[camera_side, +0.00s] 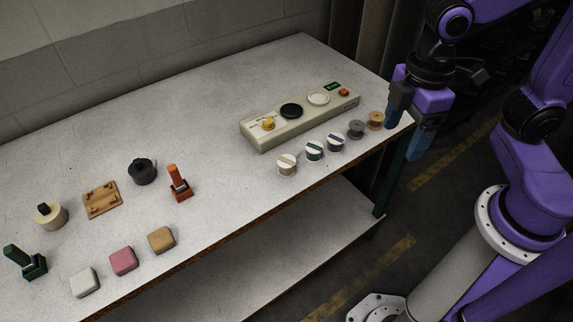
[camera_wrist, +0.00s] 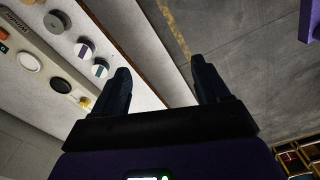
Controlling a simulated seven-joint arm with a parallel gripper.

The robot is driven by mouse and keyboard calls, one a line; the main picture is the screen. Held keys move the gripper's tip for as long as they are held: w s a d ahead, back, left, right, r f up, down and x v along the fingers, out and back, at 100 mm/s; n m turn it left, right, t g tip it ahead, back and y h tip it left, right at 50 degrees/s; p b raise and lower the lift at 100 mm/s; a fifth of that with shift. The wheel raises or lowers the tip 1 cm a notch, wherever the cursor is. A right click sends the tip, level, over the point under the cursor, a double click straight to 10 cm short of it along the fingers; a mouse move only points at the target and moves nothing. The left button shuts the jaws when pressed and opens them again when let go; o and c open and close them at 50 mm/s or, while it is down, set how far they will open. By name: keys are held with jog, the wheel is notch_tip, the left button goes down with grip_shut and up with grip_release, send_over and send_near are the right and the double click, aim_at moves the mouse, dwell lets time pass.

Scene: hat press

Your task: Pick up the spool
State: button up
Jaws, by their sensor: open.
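Several small spool-like round pieces stand in a row along the table's front edge. They are a cream one (camera_side: 287,164), a green-banded one (camera_side: 314,151), a purple-banded one (camera_side: 336,142), a grey one (camera_side: 356,129) and a tan one (camera_side: 376,120). I cannot tell which one the task names. In the wrist view the purple-banded piece (camera_wrist: 84,48) and green-banded piece (camera_wrist: 100,68) lie left of my fingers. My gripper (camera_side: 409,126) is open and empty at the table's right corner, right of the tan piece. Between its fingers (camera_wrist: 160,66) I see only table edge and floor.
A long beige panel (camera_side: 275,134) with a yellow knob, round pads and a small display lies behind the row. Pink (camera_side: 123,261), white and tan blocks, a wooden plate (camera_side: 102,199) and orange, green and black tools lie at left. The middle of the table is clear.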

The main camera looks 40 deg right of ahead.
jog(key=w+a+n, duration=0.2)
jog(key=w+a, duration=0.4)
jog(key=w, duration=0.5)
jog(key=n, duration=0.2)
send_over(286, 161)
notch_tip(286, 161, down, 4)
notch_tip(286, 161, down, 11)
jog(key=shift+s+f, duration=0.1)
jog(key=shift+s, duration=0.05)
jog(key=shift+d+f, duration=0.1)
jog(key=shift+f, duration=2.65)
jog(key=c, duration=1.1)
jog(key=shift+r, duration=0.2)
